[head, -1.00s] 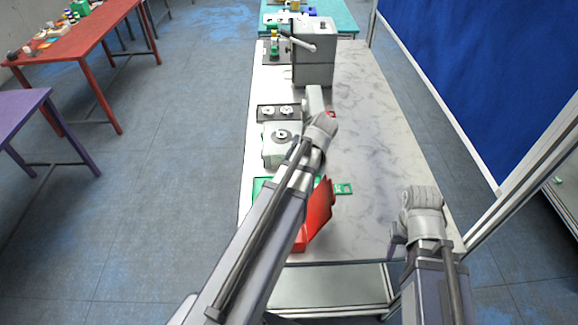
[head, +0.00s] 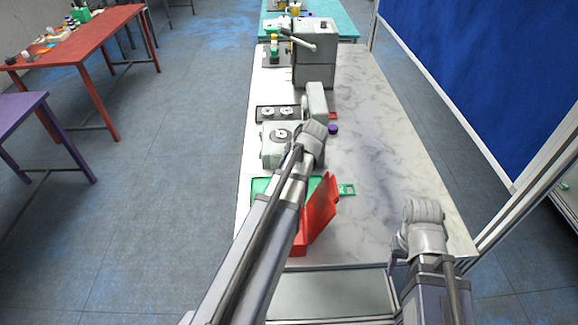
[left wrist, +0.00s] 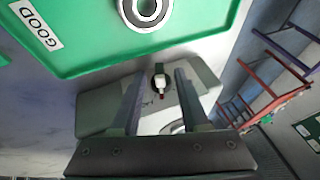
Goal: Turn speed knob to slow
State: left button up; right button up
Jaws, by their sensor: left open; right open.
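A grey-white machine box (head: 273,152) with a round dial (head: 281,134) on top stands on the left part of the table, just left of my left arm's wrist. In the left wrist view, a small dark knob (left wrist: 160,83) with a pale, red-tipped pointer sits on a grey-white box face (left wrist: 100,112). My left gripper (left wrist: 160,92) is open, its two fingers either side of the knob in the picture. Contact cannot be told. In the head view its fingers are hidden by my arm. My right gripper (head: 396,246) is open and empty near the table's front right.
A green tray (left wrist: 90,62) marked GOOD holds a metal ring (left wrist: 146,10) beside the box. A red open box (head: 318,214) stands at the front. A two-dial panel (head: 278,112) and a large grey machine (head: 314,60) are behind. The marble tabletop (head: 385,165) is clear on the right.

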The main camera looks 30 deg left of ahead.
pick_arm(q)
grip_shut()
